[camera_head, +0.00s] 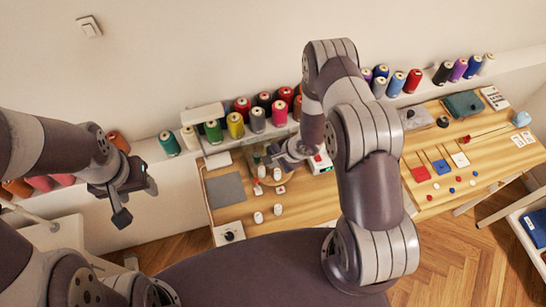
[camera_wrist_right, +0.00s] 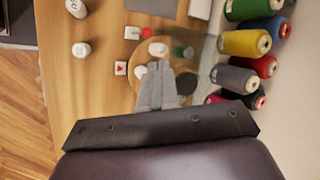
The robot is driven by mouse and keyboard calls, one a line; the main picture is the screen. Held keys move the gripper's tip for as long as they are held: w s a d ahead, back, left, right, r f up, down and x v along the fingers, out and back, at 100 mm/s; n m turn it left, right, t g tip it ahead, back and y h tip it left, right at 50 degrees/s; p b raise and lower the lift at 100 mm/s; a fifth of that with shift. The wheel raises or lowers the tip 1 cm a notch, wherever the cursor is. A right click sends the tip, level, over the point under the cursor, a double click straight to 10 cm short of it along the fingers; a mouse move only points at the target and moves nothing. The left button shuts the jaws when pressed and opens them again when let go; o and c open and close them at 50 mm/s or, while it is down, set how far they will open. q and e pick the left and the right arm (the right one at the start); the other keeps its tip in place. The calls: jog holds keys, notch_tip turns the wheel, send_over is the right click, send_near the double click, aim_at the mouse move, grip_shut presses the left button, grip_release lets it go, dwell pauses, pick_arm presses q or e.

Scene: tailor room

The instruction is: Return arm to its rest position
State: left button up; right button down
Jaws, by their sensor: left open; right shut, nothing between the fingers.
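My left arm comes in from the left in the head view. Its gripper (camera_head: 136,201) is open and empty, in the air left of the table, in front of the wall. My right arm rises in the middle of the head view, bends over, and reaches down to the table's left part. Its gripper (camera_head: 270,158) is partly hidden there by the arm. In the right wrist view the right gripper (camera_wrist_right: 158,75) has its fingers together with nothing between them, above or close to several small round pieces on the table. Whether the fingertips touch anything I cannot tell.
The wooden table (camera_head: 320,207) carries white cylinders (camera_head: 278,210), a grey mat (camera_head: 226,190) and a red-and-white box (camera_head: 320,164). Thread spools (camera_head: 236,125) stand in rows along the wall. The air around my left gripper is free.

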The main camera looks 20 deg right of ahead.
jog(key=shift+s+a+r, duration=0.15)
dwell(0.4)
jog(key=s+d+r+n+g+h+b, duration=0.35)
jog(key=s+d+n+h+b, duration=0.2)
jog(key=s+d+n, duration=0.35)
jog(key=s+a+r+n+t+b, duration=0.1)
jog(key=s+a+r+n+b, duration=0.3)
jog(key=r+b, duration=0.3)
jog(key=shift+s+a+y+b, duration=0.2)
jog(key=shift+a+y+b, duration=0.25)
jog(key=shift+b, duration=2.25)
